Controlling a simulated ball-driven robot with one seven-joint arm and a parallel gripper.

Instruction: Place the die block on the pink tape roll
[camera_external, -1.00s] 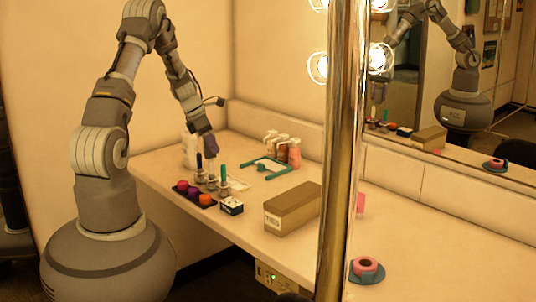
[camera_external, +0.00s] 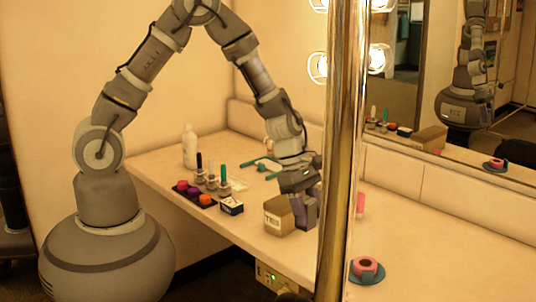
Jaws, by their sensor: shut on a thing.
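The pink tape roll (camera_external: 367,267) lies at the front right of the counter, on a blue disc (camera_external: 366,279). My gripper (camera_external: 303,203) is over the counter just left of the shiny pole, well to the left of the roll. It is shut on a purple, block-like thing that I take to be the die block (camera_external: 308,213). Pips cannot be made out, and the fingers are hard to tell from the block. The held thing overlaps the right part of the tan box in the picture; the height between them cannot be told.
The tan box (camera_external: 278,217) stands below my gripper. A shiny vertical pole (camera_external: 341,150) hides part of the counter. A small dark box (camera_external: 231,206), a tray of coloured pots and a white bottle (camera_external: 190,146) stand left. The counter around the roll is clear.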

